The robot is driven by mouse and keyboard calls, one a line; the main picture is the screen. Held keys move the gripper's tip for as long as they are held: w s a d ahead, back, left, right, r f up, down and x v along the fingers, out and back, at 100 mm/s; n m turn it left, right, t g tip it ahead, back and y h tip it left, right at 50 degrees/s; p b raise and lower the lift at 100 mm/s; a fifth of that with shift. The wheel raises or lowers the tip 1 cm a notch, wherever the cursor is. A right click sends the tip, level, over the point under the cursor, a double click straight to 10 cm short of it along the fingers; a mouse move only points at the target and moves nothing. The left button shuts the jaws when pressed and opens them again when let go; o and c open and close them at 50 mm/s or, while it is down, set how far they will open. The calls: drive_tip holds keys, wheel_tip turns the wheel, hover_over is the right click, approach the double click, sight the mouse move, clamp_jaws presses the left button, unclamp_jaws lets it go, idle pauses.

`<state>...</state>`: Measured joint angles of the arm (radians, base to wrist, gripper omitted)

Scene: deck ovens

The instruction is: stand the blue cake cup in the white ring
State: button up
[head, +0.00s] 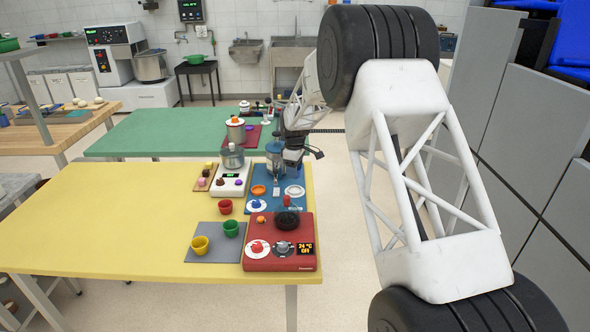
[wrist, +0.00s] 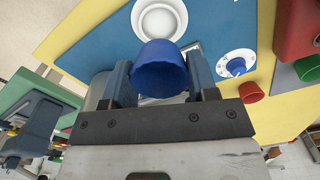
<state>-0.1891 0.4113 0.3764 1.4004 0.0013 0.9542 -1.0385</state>
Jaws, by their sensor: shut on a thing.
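The blue cake cup (wrist: 158,70) is between the two fingers of my gripper (wrist: 160,82) in the wrist view. The gripper is shut on it and holds it over the blue board (wrist: 95,42). In the head view the white ring (head: 294,191) is on the right of the blue board (head: 275,207), and my gripper (head: 276,165) is above the board's far part. The cup is hard to tell from the fingers there.
An orange ring (head: 258,190) and a white dial with a blue knob (head: 256,206) are left on the board. A red hot-plate unit (head: 255,264) stands nearer. The yellow table's left side is clear.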

sight(295, 191)
drive_tip(key=shift+f, duration=0.1)
drive_tip(key=shift+f, duration=2.8)
drive_tip(key=shift+f, duration=0.6)
drive_tip(key=o, duration=0.6)
drive_tip(key=shift+r, duration=0.2)
drive_tip(key=shift+r, duration=5.3)
